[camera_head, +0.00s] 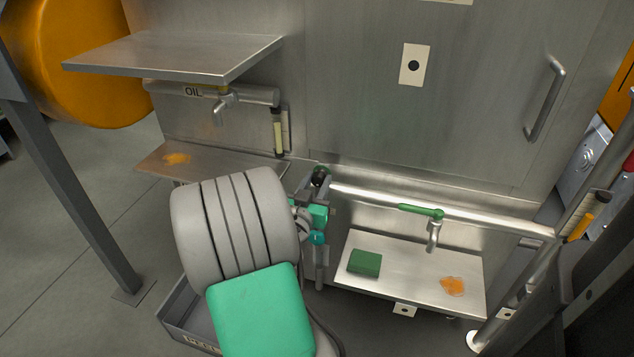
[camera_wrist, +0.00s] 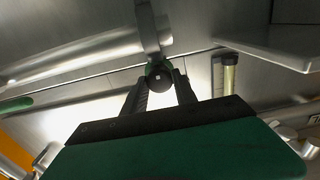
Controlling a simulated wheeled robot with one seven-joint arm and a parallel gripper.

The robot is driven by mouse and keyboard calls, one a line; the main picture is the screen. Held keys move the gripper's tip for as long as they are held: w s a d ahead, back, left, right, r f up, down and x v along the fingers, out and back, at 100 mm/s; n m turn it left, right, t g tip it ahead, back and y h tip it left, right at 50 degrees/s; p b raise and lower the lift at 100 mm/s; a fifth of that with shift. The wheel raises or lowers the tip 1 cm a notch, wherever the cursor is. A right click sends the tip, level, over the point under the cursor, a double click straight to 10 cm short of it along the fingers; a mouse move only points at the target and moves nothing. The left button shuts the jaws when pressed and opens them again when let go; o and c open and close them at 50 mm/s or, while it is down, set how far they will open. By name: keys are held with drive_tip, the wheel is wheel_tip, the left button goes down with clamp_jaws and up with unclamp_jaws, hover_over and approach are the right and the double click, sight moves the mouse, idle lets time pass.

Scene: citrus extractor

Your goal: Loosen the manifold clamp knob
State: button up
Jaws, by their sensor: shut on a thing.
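The manifold clamp knob (camera_head: 320,177) is a small dark round knob at the left end of the horizontal steel manifold pipe (camera_head: 480,218). In the wrist view the knob (camera_wrist: 157,83) sits between the two dark fingers of my gripper (camera_wrist: 161,90), below a metal pipe or bracket. My gripper is shut on the knob. In the head view my gripper (camera_head: 318,192) is at the knob, partly hidden by my grey and green arm, so its fingers are hard to make out. The knob's turn angle cannot be told.
Right of my gripper, a steel tray (camera_head: 385,290) holds a green block (camera_head: 364,263) and an orange smear, below a green-handled tap (camera_head: 424,211). An oil spout (camera_head: 224,103) and shelf (camera_head: 170,57) are at upper left. A grey bin (camera_head: 180,318) lies beneath my arm.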

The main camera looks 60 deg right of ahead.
clamp_jaws()
drive_tip(key=shift+n, duration=0.3)
drive_tip(key=n, duration=0.4)
drive_tip(key=shift+w+p, duration=0.1)
drive_tip(key=shift+p, duration=0.2)
drive_tip(key=shift+n, duration=1.5)
drive_tip(key=shift+p, duration=0.3)
drive_tip(key=o, duration=0.6)
unclamp_jaws()
drive_tip(key=shift+o, duration=0.2)
